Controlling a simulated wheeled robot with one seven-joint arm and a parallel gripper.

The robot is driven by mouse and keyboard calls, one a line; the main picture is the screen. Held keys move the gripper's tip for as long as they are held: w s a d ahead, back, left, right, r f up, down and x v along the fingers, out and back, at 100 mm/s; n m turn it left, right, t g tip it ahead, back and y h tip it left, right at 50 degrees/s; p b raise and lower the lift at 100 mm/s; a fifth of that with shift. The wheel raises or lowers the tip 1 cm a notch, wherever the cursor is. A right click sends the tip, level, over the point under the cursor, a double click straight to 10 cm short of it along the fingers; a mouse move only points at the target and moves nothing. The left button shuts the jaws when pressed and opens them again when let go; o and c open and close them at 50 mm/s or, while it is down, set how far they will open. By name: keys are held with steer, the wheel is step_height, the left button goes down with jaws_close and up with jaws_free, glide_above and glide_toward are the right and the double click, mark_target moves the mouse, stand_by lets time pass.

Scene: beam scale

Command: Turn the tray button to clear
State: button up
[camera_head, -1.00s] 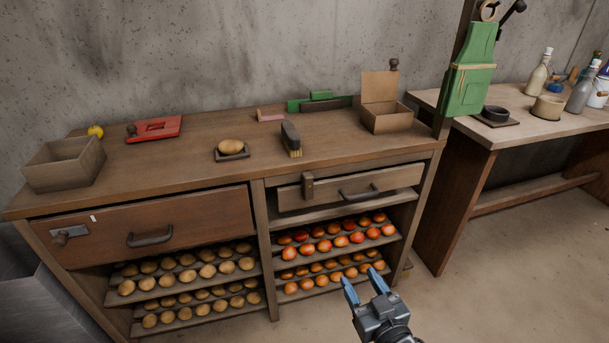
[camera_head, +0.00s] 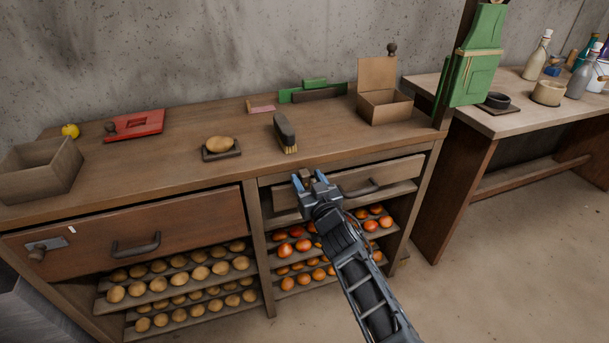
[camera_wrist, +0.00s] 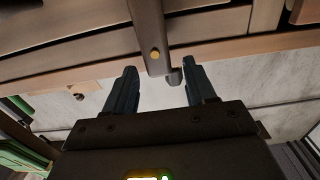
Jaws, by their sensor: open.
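The tray button is a small wooden turn piece (camera_head: 306,173) on the front of the shallow right-hand tray (camera_head: 345,184). In the head view it is mostly hidden behind my gripper. In the wrist view the button (camera_wrist: 148,25) is a brown bar with a brass-coloured pin, running up and down the picture across the tray front. My gripper (camera_head: 308,179) is open at the tray front. In the wrist view its two blue fingers (camera_wrist: 159,68) lie on either side of the bar's end, with visible gaps; I cannot tell whether they touch it.
Shelves of tomatoes (camera_head: 371,226) lie below. A brush (camera_head: 285,133), a potato on a small stand (camera_head: 220,143) and an open box (camera_head: 385,108) stand on the bench top. A second table (camera_head: 520,118) is at right.

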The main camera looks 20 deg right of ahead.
steer(key=shift+w, duration=1.4)
steer(key=shift+c, duration=0.4)
steer(key=c, duration=0.9)
